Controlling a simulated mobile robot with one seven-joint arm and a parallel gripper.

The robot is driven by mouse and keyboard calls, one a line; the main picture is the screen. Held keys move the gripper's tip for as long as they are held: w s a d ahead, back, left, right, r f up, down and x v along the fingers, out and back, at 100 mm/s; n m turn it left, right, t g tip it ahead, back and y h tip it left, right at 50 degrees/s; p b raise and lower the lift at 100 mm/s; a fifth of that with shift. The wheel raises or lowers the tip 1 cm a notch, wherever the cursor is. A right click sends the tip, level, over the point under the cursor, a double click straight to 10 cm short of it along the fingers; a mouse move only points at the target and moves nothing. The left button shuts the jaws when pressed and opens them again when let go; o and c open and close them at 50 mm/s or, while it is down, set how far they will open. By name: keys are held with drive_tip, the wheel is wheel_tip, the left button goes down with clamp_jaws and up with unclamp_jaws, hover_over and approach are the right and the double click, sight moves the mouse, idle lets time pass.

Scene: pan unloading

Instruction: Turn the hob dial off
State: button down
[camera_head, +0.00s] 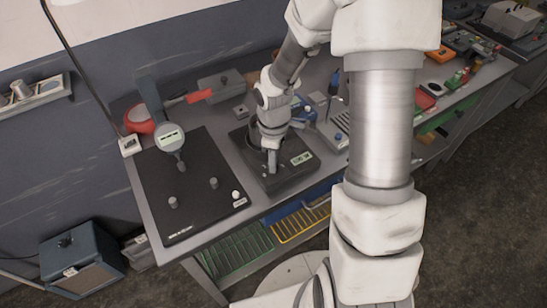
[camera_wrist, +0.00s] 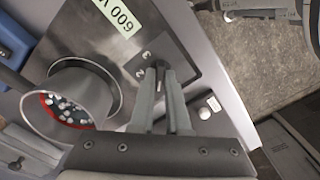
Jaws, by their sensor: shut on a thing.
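The hob shows in the wrist view as a grey metal plate (camera_wrist: 112,52) with a pale-green label (camera_wrist: 112,15). In the head view it is a dark block (camera_head: 272,184) on the bench, with a pale label (camera_head: 301,158) at its right. The small dark hob dial (camera_wrist: 160,65) is between my fingertips in the wrist view. My gripper (camera_wrist: 161,75) is shut on it, pointing down; it also shows over the hob in the head view (camera_head: 272,168). The fingers hide most of the dial, so its setting cannot be read.
A black board (camera_head: 185,205) with several pegs and a round-headed gauge (camera_head: 172,137) lies left of the hob.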

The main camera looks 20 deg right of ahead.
drive_tip(key=n+p, duration=0.2)
drive_tip(key=n, duration=0.2)
drive_tip(key=shift+r, duration=0.15)
drive_tip(key=shift+n+p, duration=1.25)
drive_tip(key=shift+n, duration=0.95)
drive_tip(key=c, duration=0.9)
unclamp_jaws()
wheel_tip(320, 180, up, 17)
drive_tip(key=p, duration=0.3)
drive_tip(key=shift+r, duration=0.1)
